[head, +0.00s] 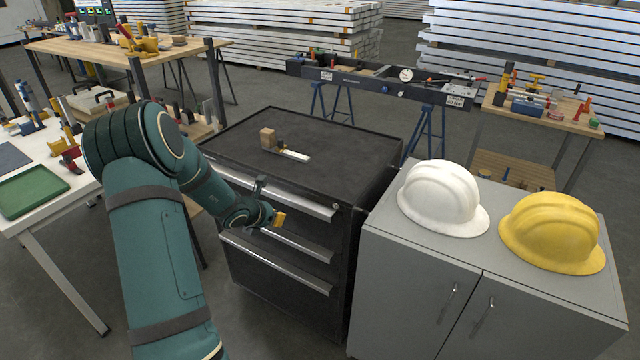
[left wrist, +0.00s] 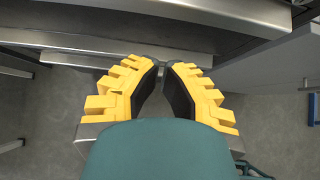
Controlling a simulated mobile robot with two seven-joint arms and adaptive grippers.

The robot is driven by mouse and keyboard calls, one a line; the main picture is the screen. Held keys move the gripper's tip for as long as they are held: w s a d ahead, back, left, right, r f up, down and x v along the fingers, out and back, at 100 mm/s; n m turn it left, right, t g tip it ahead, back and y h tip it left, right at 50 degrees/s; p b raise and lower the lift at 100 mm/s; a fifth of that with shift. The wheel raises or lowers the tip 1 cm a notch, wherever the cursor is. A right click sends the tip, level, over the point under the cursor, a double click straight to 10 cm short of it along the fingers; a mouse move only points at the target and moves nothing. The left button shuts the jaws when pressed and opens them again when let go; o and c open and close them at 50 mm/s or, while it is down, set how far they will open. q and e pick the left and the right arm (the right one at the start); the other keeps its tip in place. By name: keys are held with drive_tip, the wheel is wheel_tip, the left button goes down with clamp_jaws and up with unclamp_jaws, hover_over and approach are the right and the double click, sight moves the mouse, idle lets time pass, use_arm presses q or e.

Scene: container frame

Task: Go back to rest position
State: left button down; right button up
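My left gripper (head: 278,219) has yellow fingertips and is in front of the black drawer cabinet (head: 340,150), near the middle drawer's height. In the left wrist view, its yellow toothed fingers (left wrist: 164,68) have dark inner pads. A narrow gap shows between them, with grey floor beyond and nothing held. Metal drawer handles (left wrist: 100,42) cross the top of that view, beyond the fingertips. Whether the gripper touches a handle cannot be told from the head view. My right gripper is in neither view.
A grey cupboard (head: 410,285) to the right carries a white helmet (head: 441,197) and a yellow helmet (head: 552,231). A white table with a green tray (head: 30,191) stands at left. Open floor lies in front of the drawers.

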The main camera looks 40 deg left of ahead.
use_arm(q)
drive_tip(key=s+d+f+m+g+h, duration=0.1)
drive_tip(key=s+d+f+m+g, duration=0.1)
drive_tip(key=d+f+m, duration=0.45)
drive_tip(key=s+d+f+m+g+h, duration=0.15)
drive_tip(key=d+m, duration=0.25)
drive_tip(key=d, duration=0.5)
drive_tip(key=s+d+f+m+g+h, duration=0.1)
drive_tip(key=s+d+f+m+g, duration=0.15)
drive_tip(key=d+m, duration=0.4)
drive_tip(key=s+d+f+m+g, duration=0.1)
drive_tip(key=s+d+m, duration=0.4)
drive_tip(key=d+m, duration=0.4)
drive_tip(key=s+d+f+m+h, duration=0.1)
drive_tip(key=s+d+f+m, duration=0.1)
drive_tip(key=s+d+m, duration=0.3)
drive_tip(key=d+m, duration=0.4)
drive_tip(key=d, duration=0.4)
drive_tip(key=shift+f+m+g, duration=0.2)
drive_tip(key=shift+m+g, duration=0.1)
drive_tip(key=shift+g, duration=0.1)
drive_tip(key=shift+a+h, duration=0.1)
drive_tip(key=shift+h, duration=0.15)
